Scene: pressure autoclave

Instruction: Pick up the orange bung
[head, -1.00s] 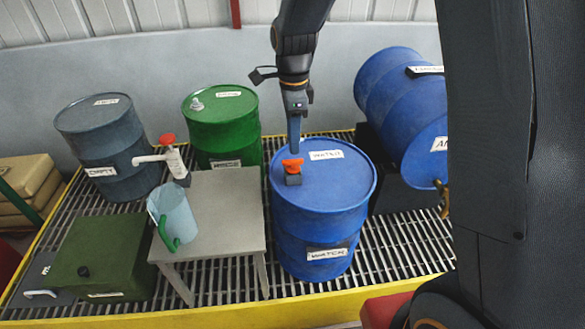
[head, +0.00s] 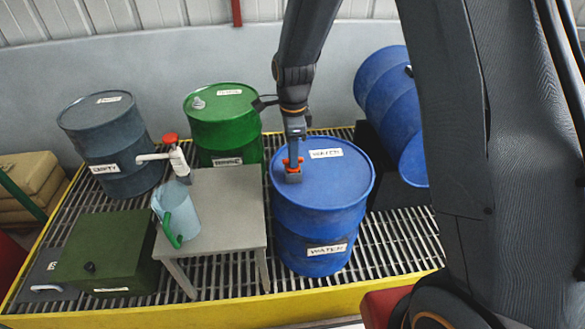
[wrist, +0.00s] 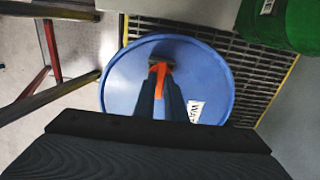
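The orange bung (head: 286,163) sits on the top of the blue drum marked WATER (head: 335,185), near the drum's back left rim, on a small dark grey block (head: 293,178). My gripper (head: 294,160) points straight down at the bung, and its fingers partly hide it. In the wrist view the bung (wrist: 161,69) shows between the two fingertips of my gripper (wrist: 161,80), one on either side. I cannot tell whether the fingers press on it. The bung looks seated, not lifted.
A grey table (head: 225,200) with a light blue jug (head: 180,208) stands left of the drum. A green drum (head: 222,125) and a grey drum (head: 105,140) stand behind. A blue drum (head: 390,100) lies on its side at the right.

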